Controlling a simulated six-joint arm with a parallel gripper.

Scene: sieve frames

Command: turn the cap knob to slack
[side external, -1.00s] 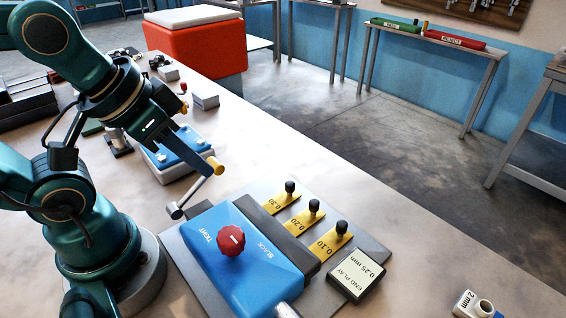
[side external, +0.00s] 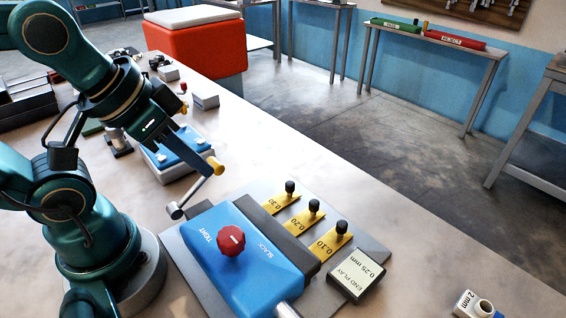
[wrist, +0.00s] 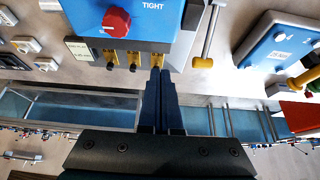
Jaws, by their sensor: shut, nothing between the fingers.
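The red cap knob (side external: 231,241) sits on top of the blue housing (side external: 262,272), between the printed words TIGHT and SLACK. It also shows in the wrist view (wrist: 117,20), where TIGHT is readable. I cannot tell clearly which word the knob points to. The display (side external: 358,277) reads END PLAY 0.25 mm. My gripper (side external: 205,166) is shut and empty, behind the housing near the crank handle and apart from the knob. In the wrist view its fingertips (wrist: 160,70) appear side by side, below the housing's image edge and right of the knob.
A crank with a yellow handle (side external: 218,166) stands at the housing's far left end, close to my fingers. Yellow gauges marked 0.30, 0.20 and 0.10 (side external: 330,243) line the right side. A small blue-topped box (side external: 178,152) stands beyond. The table's right side is mostly clear.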

